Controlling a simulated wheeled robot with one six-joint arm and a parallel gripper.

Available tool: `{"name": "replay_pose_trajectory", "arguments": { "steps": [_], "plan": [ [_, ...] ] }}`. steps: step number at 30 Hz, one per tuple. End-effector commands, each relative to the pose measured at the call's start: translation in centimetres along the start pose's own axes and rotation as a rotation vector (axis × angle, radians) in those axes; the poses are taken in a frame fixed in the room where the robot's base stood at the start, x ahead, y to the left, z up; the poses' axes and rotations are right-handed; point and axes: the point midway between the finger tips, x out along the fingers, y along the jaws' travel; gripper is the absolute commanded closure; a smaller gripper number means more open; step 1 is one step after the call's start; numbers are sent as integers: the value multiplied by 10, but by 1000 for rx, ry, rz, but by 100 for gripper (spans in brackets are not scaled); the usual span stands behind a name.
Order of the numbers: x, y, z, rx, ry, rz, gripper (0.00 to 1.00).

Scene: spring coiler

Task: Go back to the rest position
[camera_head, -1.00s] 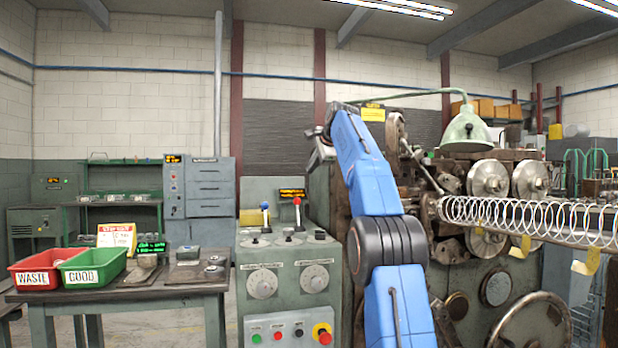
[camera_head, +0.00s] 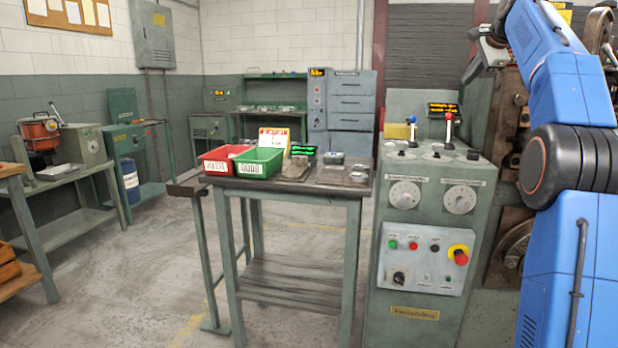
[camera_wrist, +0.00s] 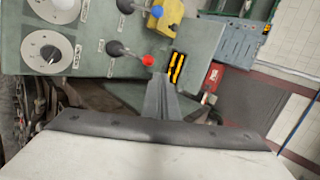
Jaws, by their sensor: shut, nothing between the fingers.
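My gripper (camera_wrist: 163,98) shows at the middle of the wrist view, its fingers together with nothing between them. It is in front of the grey-green control console, apart from it as far as I can tell. In the head view the console (camera_head: 430,235) stands right of centre, with dials, buttons, a blue-knobbed lever (camera_head: 411,130) and a red-knobbed lever (camera_head: 448,128). My blue arm rises at the right edge, bent at a dark joint. In the head view my gripper (camera_head: 473,76) is small, and its fingertips are hard to make out.
A small table (camera_head: 290,191) left of the console holds a red bin (camera_head: 215,167) and a green bin (camera_head: 250,170). Benches stand along the left wall. The floor (camera_head: 130,290) left of the table is open. Part of the coiler machine (camera_head: 508,130) is close behind my arm.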

Motion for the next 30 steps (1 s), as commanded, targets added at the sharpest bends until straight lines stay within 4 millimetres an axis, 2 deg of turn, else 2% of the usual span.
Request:
{"name": "replay_pose_trajectory", "arguments": {
  "steps": [1, 8, 14, 23, 30],
  "plan": [
    [-8, 8, 14, -34, -5, 11, 100],
    [-33, 60, 66, -218, -27, 75, 100],
    [-54, 118, 109, -385, -55, 126, 100],
    [-85, 229, 165, -642, -109, 196, 100],
    [-105, 335, 201, -856, -162, 245, 100]
  ]
}}
